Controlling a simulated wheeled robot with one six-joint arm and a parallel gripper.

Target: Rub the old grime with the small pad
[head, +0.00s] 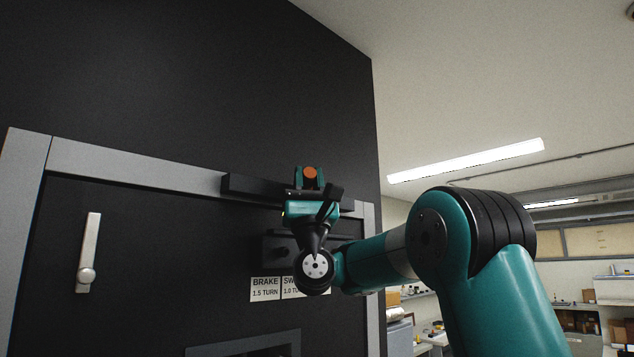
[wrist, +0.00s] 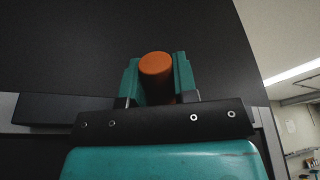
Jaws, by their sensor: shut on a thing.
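My gripper (wrist: 157,82) is shut on an orange round-ended piece, which I take to be the small pad (wrist: 156,64). Its orange end shows between the two teal fingers. In the head view my gripper (head: 310,181) points up in front of the black cabinet, with the orange end of the pad (head: 310,172) showing. The pad's rubbing face cannot be made out, and I cannot tell whether it touches the cabinet. No patch of old grime can be made out in either view.
A tall black cabinet (head: 200,75) fills the left. A grey frame (head: 140,167) and a dark protruding bar (head: 250,187) lie near my gripper. A metal handle (head: 88,255) is at left. Labels (head: 265,289) reading BRAKE and a partly hidden word sit below. Open room lies right.

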